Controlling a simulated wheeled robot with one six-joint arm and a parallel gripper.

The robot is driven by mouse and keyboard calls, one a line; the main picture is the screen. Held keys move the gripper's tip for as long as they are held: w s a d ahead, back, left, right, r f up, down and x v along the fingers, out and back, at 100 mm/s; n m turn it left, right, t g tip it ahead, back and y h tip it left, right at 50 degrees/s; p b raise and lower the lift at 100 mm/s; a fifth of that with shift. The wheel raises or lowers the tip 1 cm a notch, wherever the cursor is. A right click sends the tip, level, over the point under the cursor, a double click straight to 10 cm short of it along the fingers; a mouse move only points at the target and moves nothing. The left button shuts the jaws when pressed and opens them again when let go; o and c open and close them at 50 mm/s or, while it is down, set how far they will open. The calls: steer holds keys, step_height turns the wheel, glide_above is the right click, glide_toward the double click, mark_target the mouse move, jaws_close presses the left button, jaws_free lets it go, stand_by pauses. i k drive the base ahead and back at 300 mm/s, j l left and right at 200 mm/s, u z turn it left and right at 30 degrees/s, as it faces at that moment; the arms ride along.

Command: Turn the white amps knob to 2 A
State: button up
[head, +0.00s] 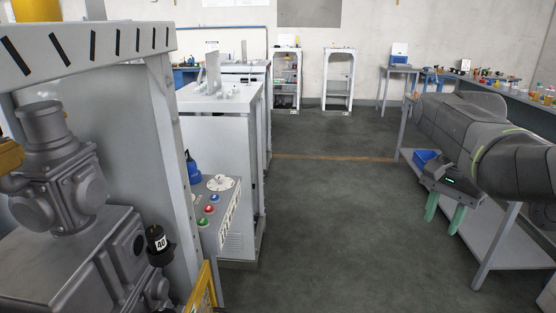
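A grey control box (229,205) stands left of centre in the head view. A round white dial or knob (220,183) sits on its top face. I cannot read its markings or tell its setting, nor whether it is the amps knob. My gripper (443,226) hangs at the right with its green fingers pointing down. The fingers are apart with nothing between them. It is far to the right of the control box, in front of a grey table.
Red, green and blue buttons (208,210) sit beside the white dial. A grey frame with machinery (60,190) fills the left foreground. White cabinets (222,98) stand behind the box. A grey table (478,235) stands at right. The floor (325,210) between is clear.

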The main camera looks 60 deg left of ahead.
mark_target(219, 178)
steer(key=i+j, duration=0.1)
steer(key=j, duration=0.35)
steer(key=i+j, duration=0.15)
steer(key=j, duration=0.25)
steer(key=i+j+u, duration=0.1)
steer(key=j, duration=0.35)
steer(key=i+j, duration=0.15)
steer(key=j, duration=0.3)
steer(key=i+j, duration=0.1)
steer(key=j, duration=0.3)
steer(key=j+u, duration=0.2)
steer(key=u, duration=1.8)
steer(key=l, duration=0.1)
